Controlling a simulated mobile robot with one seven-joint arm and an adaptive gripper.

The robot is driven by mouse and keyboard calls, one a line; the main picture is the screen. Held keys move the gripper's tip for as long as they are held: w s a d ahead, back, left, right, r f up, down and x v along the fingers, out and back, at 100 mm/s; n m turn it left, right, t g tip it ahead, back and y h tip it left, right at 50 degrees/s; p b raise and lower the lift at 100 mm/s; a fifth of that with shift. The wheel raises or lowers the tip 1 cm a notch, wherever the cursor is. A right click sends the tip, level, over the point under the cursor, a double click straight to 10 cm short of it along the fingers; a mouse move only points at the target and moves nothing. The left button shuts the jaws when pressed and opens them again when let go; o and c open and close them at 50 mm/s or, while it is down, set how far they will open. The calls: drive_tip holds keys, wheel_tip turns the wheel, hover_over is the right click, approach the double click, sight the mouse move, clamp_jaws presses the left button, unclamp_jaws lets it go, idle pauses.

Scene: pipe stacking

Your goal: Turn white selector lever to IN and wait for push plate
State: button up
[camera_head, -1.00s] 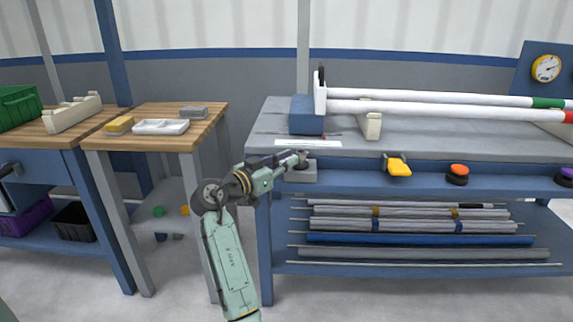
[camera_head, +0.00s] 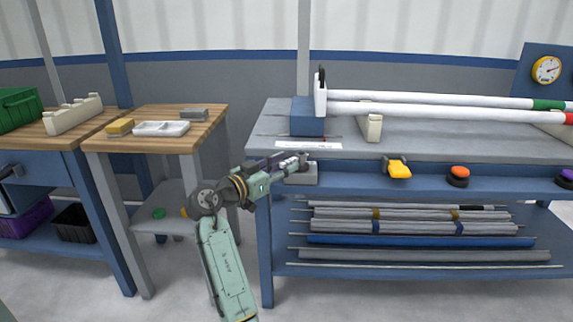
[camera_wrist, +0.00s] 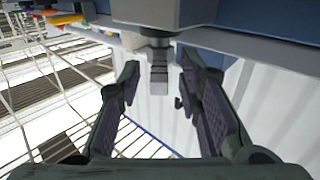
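The pale selector lever (camera_wrist: 158,72) hangs from a grey housing in the wrist view. In the head view its grey box (camera_head: 302,174) is on the bench's front edge, with the gripper end beside it. My gripper (camera_wrist: 160,64) is open, one dark finger on each side of the lever; gaps show on both sides and I see no firm contact. It also shows in the head view (camera_head: 290,163), where the fingers are too small to read. A white upright plate (camera_head: 320,94), perhaps the push plate, stands by a blue block at the pipes' left ends. The lever's markings are not legible.
Two white pipes (camera_head: 430,106) lie along the bench top. A yellow knob (camera_head: 398,169) and an orange button (camera_head: 459,171) are on the front edge to the right. A rack of several rods (camera_head: 410,226) is below. A wooden table (camera_head: 150,143) stands left.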

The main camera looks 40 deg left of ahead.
drive_tip(key=s+a, duration=0.1)
drive_tip(key=s, duration=0.9)
drive_tip(key=shift+s+a, duration=0.25)
drive_tip(key=shift+a, duration=0.15)
